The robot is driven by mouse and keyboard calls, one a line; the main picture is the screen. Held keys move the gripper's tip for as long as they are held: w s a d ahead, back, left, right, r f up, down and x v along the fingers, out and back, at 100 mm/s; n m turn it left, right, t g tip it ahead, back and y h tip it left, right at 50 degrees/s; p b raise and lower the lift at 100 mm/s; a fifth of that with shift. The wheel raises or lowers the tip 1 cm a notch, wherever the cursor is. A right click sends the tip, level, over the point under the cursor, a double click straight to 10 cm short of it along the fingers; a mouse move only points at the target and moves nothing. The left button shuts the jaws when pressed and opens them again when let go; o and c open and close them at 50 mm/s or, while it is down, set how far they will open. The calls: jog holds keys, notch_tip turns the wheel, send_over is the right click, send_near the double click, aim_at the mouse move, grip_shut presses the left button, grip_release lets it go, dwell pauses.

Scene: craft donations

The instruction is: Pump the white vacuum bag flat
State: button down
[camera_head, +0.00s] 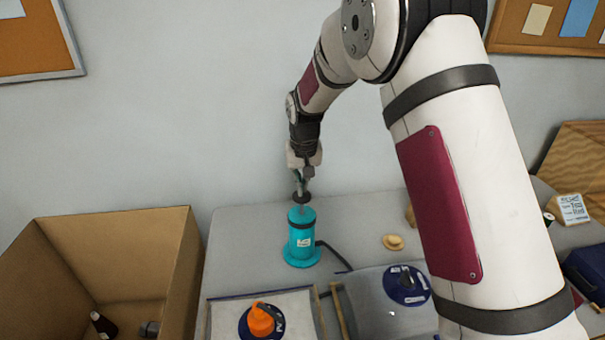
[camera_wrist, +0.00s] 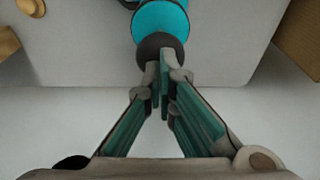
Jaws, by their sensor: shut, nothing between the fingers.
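A teal hand pump (camera_head: 302,240) stands upright on the grey table, with a black knob (camera_head: 302,197) on top of a short exposed rod. My gripper (camera_head: 302,176) is shut and empty, pointing down right over the knob. In the wrist view the fingertips (camera_wrist: 164,75) overlap the knob (camera_wrist: 150,45); I cannot tell whether they touch it. A pale bag (camera_head: 293,312) with a blue edge lies at the table's front, with an orange cap (camera_head: 261,320) on its blue valve. A greyer bag (camera_head: 370,310) with a blue valve disc (camera_head: 407,285) lies to its right.
A black hose (camera_head: 335,256) runs from the pump's base toward the grey bag; its end is unclear. Wooden sticks (camera_head: 340,312) lie between the bags. An open cardboard box (camera_head: 180,265) stands left. A small tan object (camera_head: 393,242) lies right of the pump. My arm covers the right side.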

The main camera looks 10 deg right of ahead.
notch_tip(320, 180, up, 8)
jog(key=shift+p, duration=0.45)
jog(key=shift+f, duration=0.15)
jog(key=shift+f+b, duration=1.4)
jog(key=shift+f, duration=4.25)
notch_tip(320, 180, up, 11)
jog(key=p, duration=0.2)
jog(key=shift+r, duration=0.2)
notch_tip(320, 180, up, 6)
jog(key=shift+p, duration=0.4)
